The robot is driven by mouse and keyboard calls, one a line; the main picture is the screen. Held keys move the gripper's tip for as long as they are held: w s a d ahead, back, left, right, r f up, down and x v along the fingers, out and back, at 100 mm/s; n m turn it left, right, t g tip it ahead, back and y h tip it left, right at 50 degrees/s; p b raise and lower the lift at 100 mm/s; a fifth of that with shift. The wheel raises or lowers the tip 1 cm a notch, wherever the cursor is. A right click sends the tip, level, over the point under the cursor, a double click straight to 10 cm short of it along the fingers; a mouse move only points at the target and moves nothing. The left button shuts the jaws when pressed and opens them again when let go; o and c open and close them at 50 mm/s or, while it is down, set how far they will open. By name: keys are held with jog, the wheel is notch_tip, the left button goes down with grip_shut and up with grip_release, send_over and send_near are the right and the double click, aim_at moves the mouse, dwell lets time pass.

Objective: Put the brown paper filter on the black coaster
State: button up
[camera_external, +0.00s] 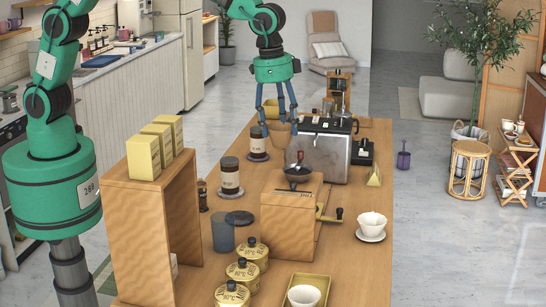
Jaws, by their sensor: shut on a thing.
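My gripper (280,118) points down over the far part of the wooden cart. Its fingers are shut on the brown paper filter (280,136), a small tan cone that hangs between the fingertips. The filter looks to be above the cart top, left of the silver espresso machine, but its exact height is hard to tell. Dark discs also show under the two brown-and-white jars.
Jars (230,175) (257,141), the espresso machine (325,150) and a wooden grinder (290,215) stand close around. A wooden shelf (150,235) with yellow boxes rises left of the coaster. Yellow canisters (243,275) stand nearer.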

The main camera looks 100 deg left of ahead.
jog(key=s+a+f+n+b, duration=0.2)
jog(key=s+a, duration=1.1)
jog(key=s, duration=0.2)
send_over(239, 217)
notch_tip(239, 217, down, 17)
jog(key=shift+f, duration=0.45)
notch_tip(239, 217, down, 6)
jog(key=shift+f, duration=0.15)
jog(key=shift+f, duration=1.85)
jog(key=shift+f, duration=0.1)
